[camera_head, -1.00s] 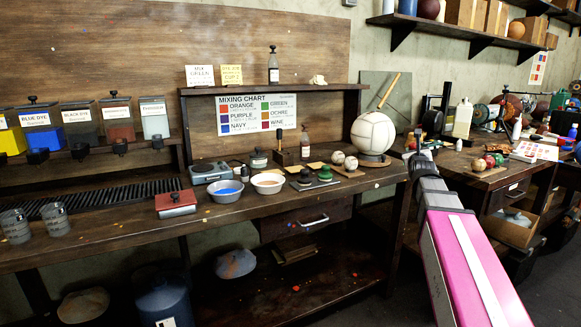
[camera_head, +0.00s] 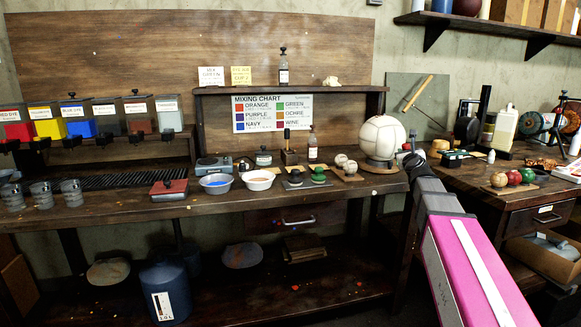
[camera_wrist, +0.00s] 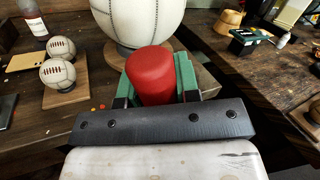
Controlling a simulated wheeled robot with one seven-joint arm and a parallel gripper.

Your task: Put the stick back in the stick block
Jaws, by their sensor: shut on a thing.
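My gripper (camera_wrist: 158,88) is shut on a red cylindrical thing, likely the stick (camera_wrist: 151,72), between its green finger pads in the wrist view. It is seen nearly end-on, so its length is hidden. In the head view my gripper (camera_head: 408,158) is small and partly hidden by my arm, at the right end of the bench beside the large white ball (camera_head: 379,138). A small wooden block (camera_head: 289,157) with a dark upright handle in it, possibly the stick block, stands on the bench left of the ball, apart from my gripper.
Two small stitched balls (camera_head: 345,163), a green-topped piece (camera_head: 318,174), a white bowl (camera_head: 258,180) and a blue-filled bowl (camera_head: 216,184) stand along the bench (camera_head: 120,220). A dark bottle (camera_head: 312,146) is right of the block. A shelf (camera_head: 350,93) overhangs behind.

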